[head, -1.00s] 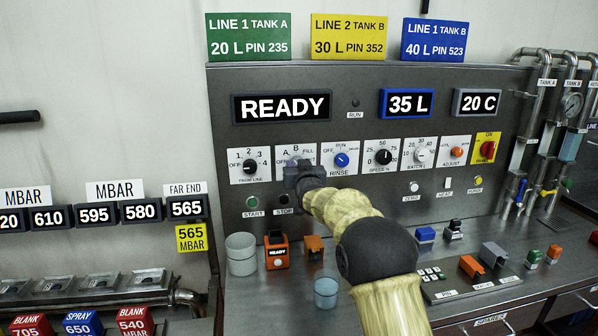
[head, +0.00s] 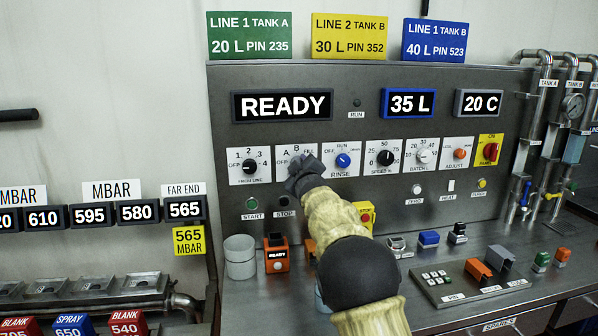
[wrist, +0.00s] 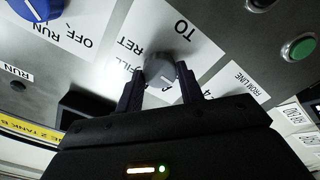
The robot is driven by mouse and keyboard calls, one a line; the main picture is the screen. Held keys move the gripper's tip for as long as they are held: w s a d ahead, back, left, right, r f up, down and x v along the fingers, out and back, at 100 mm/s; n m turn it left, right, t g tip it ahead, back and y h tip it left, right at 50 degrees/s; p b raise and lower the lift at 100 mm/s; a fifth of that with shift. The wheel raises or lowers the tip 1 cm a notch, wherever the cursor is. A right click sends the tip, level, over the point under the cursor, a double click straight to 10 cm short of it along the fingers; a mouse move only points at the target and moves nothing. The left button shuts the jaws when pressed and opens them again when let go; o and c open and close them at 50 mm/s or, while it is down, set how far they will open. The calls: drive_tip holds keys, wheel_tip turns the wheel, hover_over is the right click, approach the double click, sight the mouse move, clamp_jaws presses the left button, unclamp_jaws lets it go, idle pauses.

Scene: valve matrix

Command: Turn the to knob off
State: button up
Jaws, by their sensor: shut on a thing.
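The TO knob is a small grey dial on a white label plate (head: 285,158) in the panel's knob row. In the head view my gripper (head: 303,168) covers it; A, B and FILL show on the plate above the gripper. In the wrist view the knob (wrist: 161,74) sits between my two dark fingers (wrist: 166,84), which are shut on it.
The FROM LINE knob (head: 249,167) is close on the left and the blue RINSE knob (head: 343,160) on the right. START (head: 252,203) and STOP buttons are just below. A grey cup (head: 240,257) and an orange READY box (head: 277,254) stand on the bench.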

drive_tip(key=shift+f+n, duration=0.3)
drive_tip(key=shift+n, duration=0.1)
drive_tip(key=o, duration=1)
drive_tip(key=shift+r, duration=0.1)
drive_tip(key=shift+r, duration=0.1)
drive_tip(key=shift+s, duration=0.1)
drive_tip(key=b+v, duration=0.4)
drive_tip(key=v, duration=1.3)
drive_tip(key=shift+b, duration=0.35)
